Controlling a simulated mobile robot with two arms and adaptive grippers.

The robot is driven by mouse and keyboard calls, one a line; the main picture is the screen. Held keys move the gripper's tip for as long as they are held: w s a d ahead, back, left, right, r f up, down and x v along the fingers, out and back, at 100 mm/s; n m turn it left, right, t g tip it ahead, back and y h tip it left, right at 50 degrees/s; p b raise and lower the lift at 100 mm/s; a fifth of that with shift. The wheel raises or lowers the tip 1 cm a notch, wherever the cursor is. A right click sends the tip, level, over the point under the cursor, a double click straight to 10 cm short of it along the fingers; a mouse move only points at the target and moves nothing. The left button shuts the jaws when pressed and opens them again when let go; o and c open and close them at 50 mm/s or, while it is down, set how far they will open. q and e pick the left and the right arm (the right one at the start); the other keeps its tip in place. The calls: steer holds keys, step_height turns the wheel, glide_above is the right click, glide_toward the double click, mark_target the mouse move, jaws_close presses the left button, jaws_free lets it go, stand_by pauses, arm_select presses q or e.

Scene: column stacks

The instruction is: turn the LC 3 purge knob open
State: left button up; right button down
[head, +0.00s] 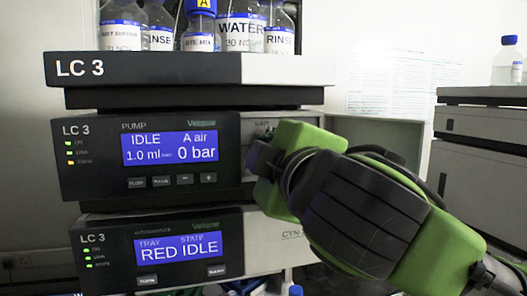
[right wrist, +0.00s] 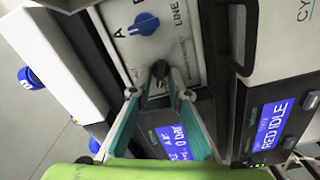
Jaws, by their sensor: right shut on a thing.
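The LC 3 pump (head: 150,160) is the middle unit of the stack, and its display reads IDLE, A air, 0 bar. My right gripper (head: 262,158) reaches its recessed panel from the right, and my green-and-black wrist covers most of that panel. In the right wrist view, the two teal fingers of my right gripper (right wrist: 160,82) close around a small dark knob (right wrist: 159,68), which looks like the purge knob. Its turned angle cannot be told. A blue selector knob (right wrist: 144,24) with A and LINE lettering sits beyond it on the same panel. My left gripper is not in view.
A tray unit (head: 150,70) with solvent bottles (head: 240,28) is above the pump. The autosampler (head: 160,250), reading RED IDLE, is below. An open door (head: 375,133) sticks out right of the pump. Another stack (head: 480,140) stands at the far right.

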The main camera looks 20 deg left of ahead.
steer(key=shift+f+n, duration=0.1)
steer(key=shift+n, duration=1.1)
steer(key=c, duration=2.2)
jaws_free()
steer(key=shift+s, duration=0.1)
steer(key=v, duration=1.2)
